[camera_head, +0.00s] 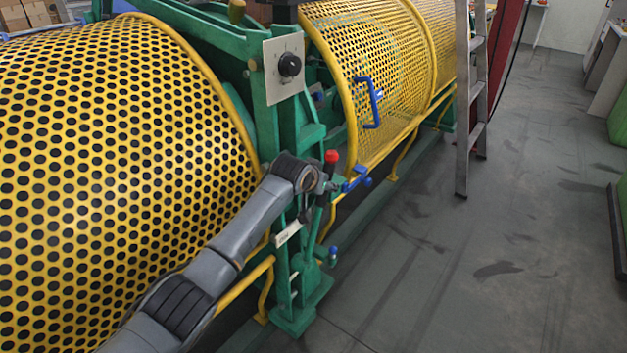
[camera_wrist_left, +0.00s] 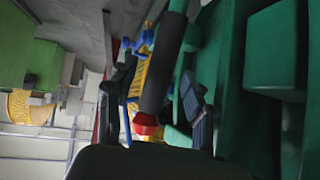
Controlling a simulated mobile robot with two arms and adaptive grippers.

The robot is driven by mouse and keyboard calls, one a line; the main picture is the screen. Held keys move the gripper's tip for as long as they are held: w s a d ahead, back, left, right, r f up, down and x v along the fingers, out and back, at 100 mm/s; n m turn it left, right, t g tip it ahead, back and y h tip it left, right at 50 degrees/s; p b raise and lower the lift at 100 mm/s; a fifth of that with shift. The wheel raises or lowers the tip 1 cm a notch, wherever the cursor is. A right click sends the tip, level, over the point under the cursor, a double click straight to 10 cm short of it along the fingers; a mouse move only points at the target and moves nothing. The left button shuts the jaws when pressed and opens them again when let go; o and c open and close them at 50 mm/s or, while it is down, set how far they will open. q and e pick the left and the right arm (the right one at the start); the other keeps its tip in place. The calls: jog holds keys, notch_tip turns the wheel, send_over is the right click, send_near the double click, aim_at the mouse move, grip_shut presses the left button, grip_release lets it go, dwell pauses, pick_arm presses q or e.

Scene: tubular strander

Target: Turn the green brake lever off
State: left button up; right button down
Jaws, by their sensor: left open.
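The green brake lever has a black grip and a red knob (camera_head: 331,156) and stands beside the green machine frame. In the left wrist view its black grip (camera_wrist_left: 160,75) runs down to the red knob, with a bit of green shaft at the top edge. My left gripper (camera_wrist_left: 152,100) is open, with one dark finger on each side of the grip. I cannot tell whether either finger touches it. In the head view my left gripper (camera_head: 327,187) is small and partly hidden at the lever, just below the red knob. My right gripper is not in view.
A yellow perforated guard (camera_head: 120,130) fills the left, and a yellow mesh guard (camera_head: 385,70) with a blue handle (camera_head: 369,103) is behind. A control panel with a black knob (camera_head: 289,65) is above the lever. A ladder (camera_head: 468,110) stands right; the floor beyond is clear.

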pick_arm(q)
jog(key=v, duration=0.8)
